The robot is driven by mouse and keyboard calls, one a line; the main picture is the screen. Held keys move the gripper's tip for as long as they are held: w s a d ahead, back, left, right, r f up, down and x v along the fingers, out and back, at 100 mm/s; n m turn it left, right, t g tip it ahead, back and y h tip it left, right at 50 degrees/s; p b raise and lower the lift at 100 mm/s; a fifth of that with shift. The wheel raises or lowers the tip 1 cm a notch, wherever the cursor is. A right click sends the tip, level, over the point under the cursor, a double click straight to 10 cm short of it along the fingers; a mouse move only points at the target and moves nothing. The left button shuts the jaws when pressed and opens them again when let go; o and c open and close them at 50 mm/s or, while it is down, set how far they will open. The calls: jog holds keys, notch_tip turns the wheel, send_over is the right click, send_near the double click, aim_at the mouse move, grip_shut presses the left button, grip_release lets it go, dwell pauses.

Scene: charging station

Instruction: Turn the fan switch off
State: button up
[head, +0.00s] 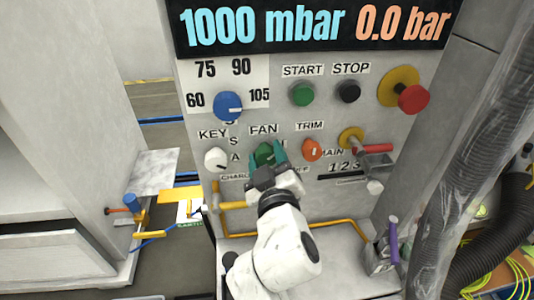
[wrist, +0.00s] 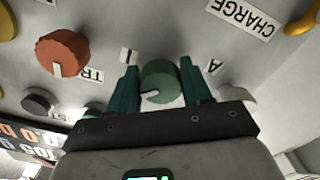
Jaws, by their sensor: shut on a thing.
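The fan switch is a green round knob (head: 264,154) under the FAN label on the grey panel. In the wrist view the knob (wrist: 160,82) sits between the two green fingers, with a pale pointer mark on its face. My gripper (head: 266,157) is at the panel and shut on the knob, one finger on each side. In the wrist view my gripper (wrist: 161,88) shows both fingertips close to the panel. The lettering beside the knob is partly hidden in the head view by my fingers.
A white KEY knob (head: 216,158) is left of the fan knob, and an orange TRIM knob (head: 312,149) is right. Above are a blue dial (head: 228,105), a green START button (head: 302,94) and a black STOP button (head: 348,91). A red-handled lever (head: 372,149) protrudes further right.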

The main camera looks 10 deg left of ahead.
jog(key=n+p, duration=0.2)
jog(key=n, duration=0.3)
jog(key=shift+r+n, duration=0.15)
jog(key=shift+n, duration=0.15)
jog(key=shift+n+p, duration=1.1)
jog(key=shift+n, duration=0.8)
jog(key=o, duration=1)
jog(key=b+v, duration=0.1)
jog(key=v, duration=0.9)
jog(key=shift+s, duration=0.4)
jog(key=shift+d, duration=0.1)
